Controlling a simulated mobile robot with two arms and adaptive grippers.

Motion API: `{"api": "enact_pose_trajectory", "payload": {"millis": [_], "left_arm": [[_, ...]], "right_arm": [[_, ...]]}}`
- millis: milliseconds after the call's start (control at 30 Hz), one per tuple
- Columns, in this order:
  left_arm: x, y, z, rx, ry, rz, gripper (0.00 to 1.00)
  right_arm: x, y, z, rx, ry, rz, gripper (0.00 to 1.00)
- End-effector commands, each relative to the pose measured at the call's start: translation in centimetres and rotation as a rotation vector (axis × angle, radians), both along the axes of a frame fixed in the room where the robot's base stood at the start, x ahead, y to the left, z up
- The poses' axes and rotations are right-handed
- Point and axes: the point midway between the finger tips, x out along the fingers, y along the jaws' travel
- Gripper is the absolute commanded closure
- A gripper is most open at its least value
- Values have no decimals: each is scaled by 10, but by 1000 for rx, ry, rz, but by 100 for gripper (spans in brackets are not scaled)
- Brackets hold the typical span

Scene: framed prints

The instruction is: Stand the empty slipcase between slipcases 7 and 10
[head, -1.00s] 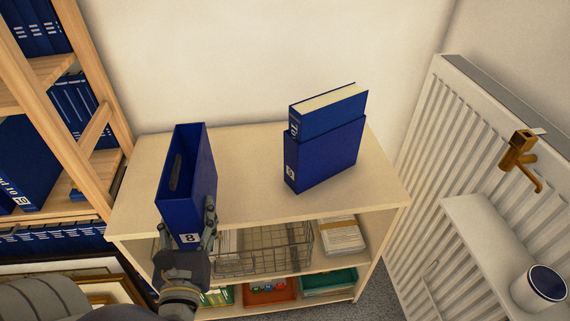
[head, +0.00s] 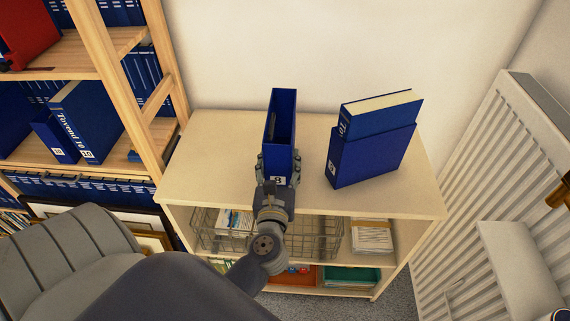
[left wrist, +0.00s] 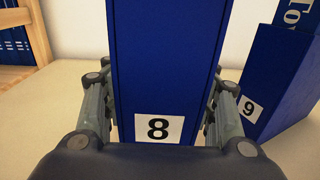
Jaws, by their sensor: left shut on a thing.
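The empty blue slipcase (head: 280,125), labelled 8 in the left wrist view (left wrist: 165,60), is upright with its open top showing a dark hollow. My left gripper (head: 279,168) is shut on its labelled lower end, with a finger on each side. I cannot tell whether its base touches the cabinet top. On the bookcase at left, a tall blue volume (head: 88,115) marked 10 stands beside a lower blue slipcase (head: 55,140) whose number I cannot read. The right gripper is not in view.
Slipcase 9 (head: 370,155), with a book (head: 382,112) sticking out, stands to the right on the low cabinet (head: 215,145). A wooden bookcase upright (head: 128,75) rises at left. A radiator (head: 490,190) is at right. A wire basket (head: 320,235) sits below the cabinet top.

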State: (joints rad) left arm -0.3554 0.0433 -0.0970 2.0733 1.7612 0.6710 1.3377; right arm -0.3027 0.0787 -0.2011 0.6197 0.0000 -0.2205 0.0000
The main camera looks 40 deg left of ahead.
Motion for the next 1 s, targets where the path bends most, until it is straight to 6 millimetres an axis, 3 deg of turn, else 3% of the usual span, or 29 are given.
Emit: {"api": "enact_pose_trajectory", "payload": {"millis": [267,333,500,900,933,1000], "left_arm": [[23,-2,0,1,-3,-1,87],[21,-2,-19,3,4,-2,87],[20,-2,-36,2,0,-1,87],[20,-2,-41,0,-2,0,87],[20,-2,-41,0,0,-1,43],[20,-2,-41,-1,1,-1,27]], "right_arm": [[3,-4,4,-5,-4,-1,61],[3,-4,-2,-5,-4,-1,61],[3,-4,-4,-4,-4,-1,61],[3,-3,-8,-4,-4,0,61],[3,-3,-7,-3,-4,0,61],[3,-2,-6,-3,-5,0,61]]}}
